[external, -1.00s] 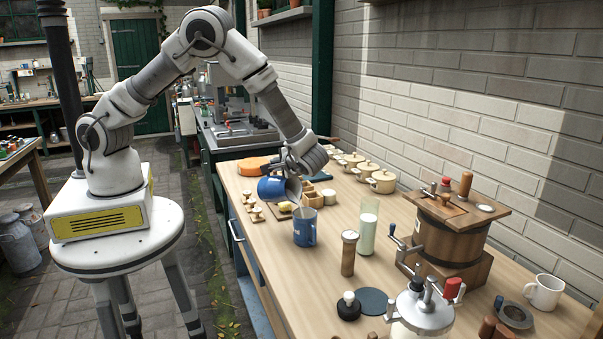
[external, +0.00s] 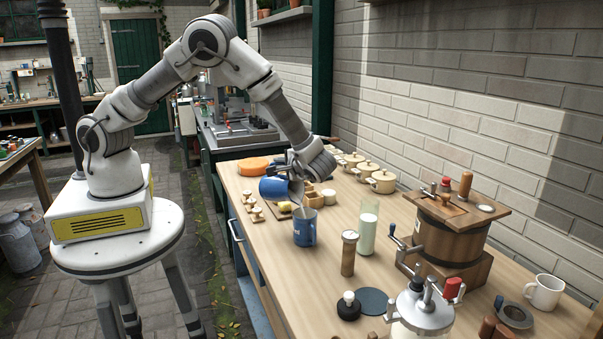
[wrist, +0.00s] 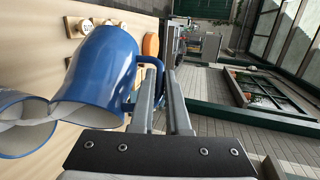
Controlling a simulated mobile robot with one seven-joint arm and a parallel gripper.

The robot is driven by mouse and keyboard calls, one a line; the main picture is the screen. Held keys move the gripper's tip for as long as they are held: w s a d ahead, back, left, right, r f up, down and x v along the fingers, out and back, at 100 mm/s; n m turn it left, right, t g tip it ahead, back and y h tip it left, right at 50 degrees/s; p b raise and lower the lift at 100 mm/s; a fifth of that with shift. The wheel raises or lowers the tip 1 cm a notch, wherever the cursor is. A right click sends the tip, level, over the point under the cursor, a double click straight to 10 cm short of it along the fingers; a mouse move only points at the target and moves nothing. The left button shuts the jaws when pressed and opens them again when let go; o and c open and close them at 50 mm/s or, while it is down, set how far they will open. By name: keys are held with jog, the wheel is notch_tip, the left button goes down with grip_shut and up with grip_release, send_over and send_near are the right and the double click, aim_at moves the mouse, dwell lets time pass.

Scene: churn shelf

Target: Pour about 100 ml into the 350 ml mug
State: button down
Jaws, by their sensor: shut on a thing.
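A blue jug-like vessel (external: 274,188) with a pale inside is held well tipped, mouth down and to the right, over a standing blue mug (external: 304,227). My gripper (external: 296,172) is shut on the vessel's handle. In the wrist view the tipped vessel (wrist: 103,70) is large, with its handle between my fingers (wrist: 165,85). The standing mug (wrist: 18,105) shows at the left edge, close to the vessel's mouth. A pale streak seems to run between mouth and mug. The mug has a pale mark too small to read; its fill level is hidden.
A wooden churn (external: 450,235), a metal-lidded jar (external: 420,312) and a white mug (external: 543,291) are farther right. Lidded cream pots (external: 382,181) line the wall side.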

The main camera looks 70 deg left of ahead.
jog(key=shift+w+d+r, duration=0.15)
jog(key=shift+w+d, duration=0.1)
jog(key=shift+d, duration=0.2)
jog(key=shift+s+a+p, duration=0.35)
jog(key=shift+s+a, duration=0.15)
jog(key=shift+a, duration=0.4)
jog(key=f+h+b, duration=0.1)
jog(key=s+a+f+h+b, duration=0.1)
jog(key=a+f+n+t+h+b, duration=0.1)
jog(key=shift+s+a+f, duration=0.2)
jog(key=shift+s+a, duration=0.05)
jog(key=shift+s, duration=0.05)
jog(key=shift+a+h, duration=0.1)
jog(key=shift+h, duration=0.2)
jog(key=shift+s+a+f+t+h+b, duration=0.25)
jog(key=shift+a+f+t+h+b, duration=0.35)
jog(key=shift+b, duration=0.8)
jog(key=shift+d+f, duration=0.1)
